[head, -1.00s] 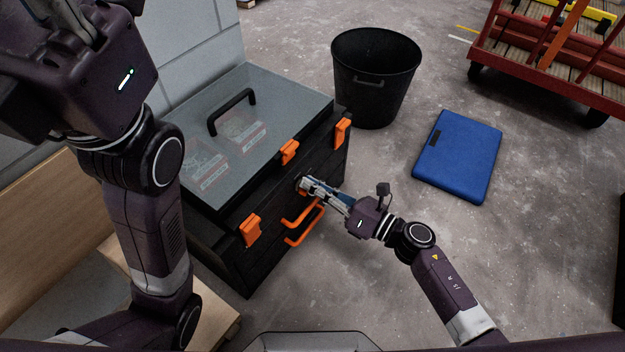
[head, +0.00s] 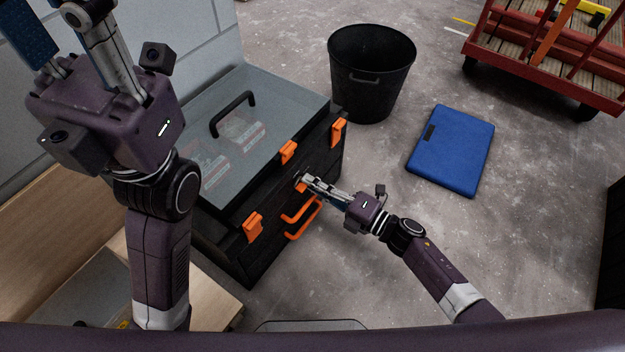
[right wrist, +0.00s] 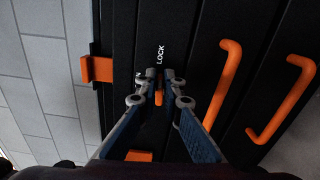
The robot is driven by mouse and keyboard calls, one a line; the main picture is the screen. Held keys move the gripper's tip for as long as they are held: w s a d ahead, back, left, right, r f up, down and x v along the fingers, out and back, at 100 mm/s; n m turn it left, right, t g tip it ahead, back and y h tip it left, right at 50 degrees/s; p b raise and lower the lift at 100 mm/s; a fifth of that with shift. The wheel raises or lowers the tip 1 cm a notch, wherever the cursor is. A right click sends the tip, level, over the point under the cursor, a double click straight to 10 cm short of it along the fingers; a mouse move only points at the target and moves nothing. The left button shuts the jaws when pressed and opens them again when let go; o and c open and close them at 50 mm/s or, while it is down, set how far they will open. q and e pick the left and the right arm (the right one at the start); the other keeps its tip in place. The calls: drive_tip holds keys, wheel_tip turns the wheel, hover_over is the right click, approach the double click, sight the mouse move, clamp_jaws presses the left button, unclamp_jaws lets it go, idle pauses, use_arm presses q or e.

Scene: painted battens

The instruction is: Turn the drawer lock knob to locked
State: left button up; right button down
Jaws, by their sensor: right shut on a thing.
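The black drawer box (head: 225,262) with a grey lid stands at the centre left of the head view. My right gripper (head: 305,178) is at the lock knob on its front. In the right wrist view, the right gripper (right wrist: 160,76) is shut on the knob, whose orange part (right wrist: 158,97) shows between the fingers. The white word LOCK (right wrist: 160,54) stands just beyond the fingertips. Another label is mostly hidden by the left finger. My left gripper (head: 68,28) is raised at the upper left, its fingers spread apart and empty, with the tips cut off by the frame.
Orange handles (head: 303,221) and latches (head: 253,226) stick out of the box front near my right gripper. A black bin (head: 370,85) stands behind, and a blue case (head: 450,150) lies on the floor. A red cart (head: 540,75) is at the upper right. Floor between is clear.

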drive_tip(key=shift+d+m, duration=0.1)
drive_tip(key=shift+m, duration=0.5)
drive_tip(key=shift+f, duration=0.1)
drive_tip(key=c, duration=2.1)
unclamp_jaws()
drive_tip(key=v, duration=1.2)
